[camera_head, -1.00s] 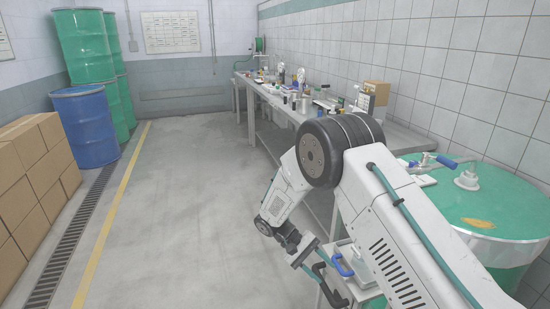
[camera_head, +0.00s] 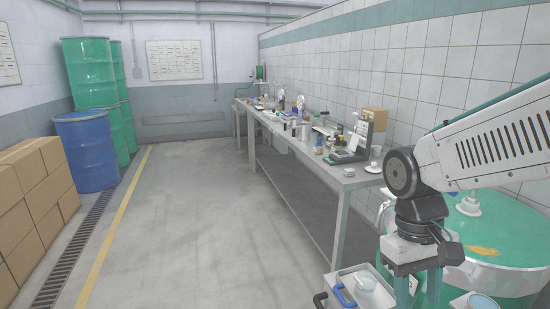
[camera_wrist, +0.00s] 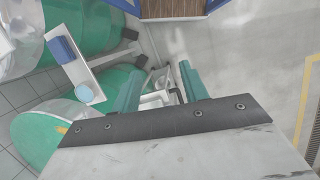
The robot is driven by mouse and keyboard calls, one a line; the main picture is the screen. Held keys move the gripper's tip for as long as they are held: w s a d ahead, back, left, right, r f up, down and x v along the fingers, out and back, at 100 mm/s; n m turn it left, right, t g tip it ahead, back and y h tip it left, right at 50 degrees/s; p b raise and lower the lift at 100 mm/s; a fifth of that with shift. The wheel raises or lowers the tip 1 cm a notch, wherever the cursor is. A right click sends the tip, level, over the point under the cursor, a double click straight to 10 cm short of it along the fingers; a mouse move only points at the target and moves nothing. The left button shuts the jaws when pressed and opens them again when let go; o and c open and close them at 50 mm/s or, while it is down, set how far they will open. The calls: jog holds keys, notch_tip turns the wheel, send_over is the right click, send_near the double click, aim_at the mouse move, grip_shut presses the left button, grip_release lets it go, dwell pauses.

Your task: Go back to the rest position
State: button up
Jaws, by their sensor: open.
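My gripper (camera_head: 418,285) hangs down at the lower right of the head view, in front of the green drum. Its two teal fingers are apart. In the wrist view my gripper (camera_wrist: 161,88) shows both fingers spread with nothing held between them. My arm is folded up at the right edge of the head view.
A green-topped drum (camera_head: 510,232) stands at the right. A long cluttered bench (camera_head: 325,175) runs along the tiled wall. Open floor (camera_head: 190,230) lies left of it.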

jog(key=s+d+r+m+t+y, duration=0.1)
jog(key=s+d+r+m+t, duration=0.1)
jog(key=s, duration=0.6)
jog(key=shift+s+d+r+t, duration=0.35)
jog(key=shift+d+r+t, duration=0.25)
jog(key=shift+r+t, duration=0.75)
